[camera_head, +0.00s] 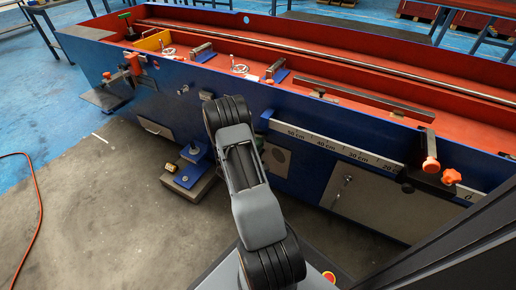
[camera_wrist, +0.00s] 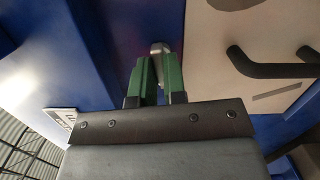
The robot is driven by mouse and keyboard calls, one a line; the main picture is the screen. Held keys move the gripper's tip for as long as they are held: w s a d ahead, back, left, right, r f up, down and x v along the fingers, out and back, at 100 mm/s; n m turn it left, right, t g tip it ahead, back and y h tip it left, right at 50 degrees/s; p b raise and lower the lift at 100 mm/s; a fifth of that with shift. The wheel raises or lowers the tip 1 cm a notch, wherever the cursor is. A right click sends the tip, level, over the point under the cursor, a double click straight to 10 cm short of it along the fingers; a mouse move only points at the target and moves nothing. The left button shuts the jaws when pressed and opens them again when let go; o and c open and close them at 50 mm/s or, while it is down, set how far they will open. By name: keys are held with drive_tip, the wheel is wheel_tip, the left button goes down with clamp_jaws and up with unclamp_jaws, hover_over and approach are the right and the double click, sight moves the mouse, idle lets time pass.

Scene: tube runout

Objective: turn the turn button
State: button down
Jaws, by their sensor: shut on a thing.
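In the wrist view my gripper (camera_wrist: 160,62) has two green fingers, which are shut on a small grey metal piece, seemingly the turn button (camera_wrist: 160,47). Its rounded top shows just beyond the fingertips, in front of a blue panel, and its lower part is hidden between the fingers.
A black bent handle (camera_wrist: 265,66) on a beige panel is to the right in the wrist view. The long blue machine (camera_head: 310,187) with a red top fills the head view, with a ruler (camera_head: 330,145) and orange knobs (camera_head: 431,165).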

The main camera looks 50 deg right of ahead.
drive_tip(key=c, duration=1.6)
unclamp_jaws()
drive_tip(key=shift+m, duration=0.3)
drive_tip(key=o, duration=0.4)
drive_tip(key=shift+o, duration=0.2)
drive_tip(key=shift+s+a, duration=0.25)
drive_tip(key=shift+a, duration=0.7)
drive_tip(key=shift+s+a, duration=0.25)
drive_tip(key=shift+a, duration=0.75)
drive_tip(key=shift+s+a, duration=0.25)
drive_tip(key=shift+a, duration=0.7)
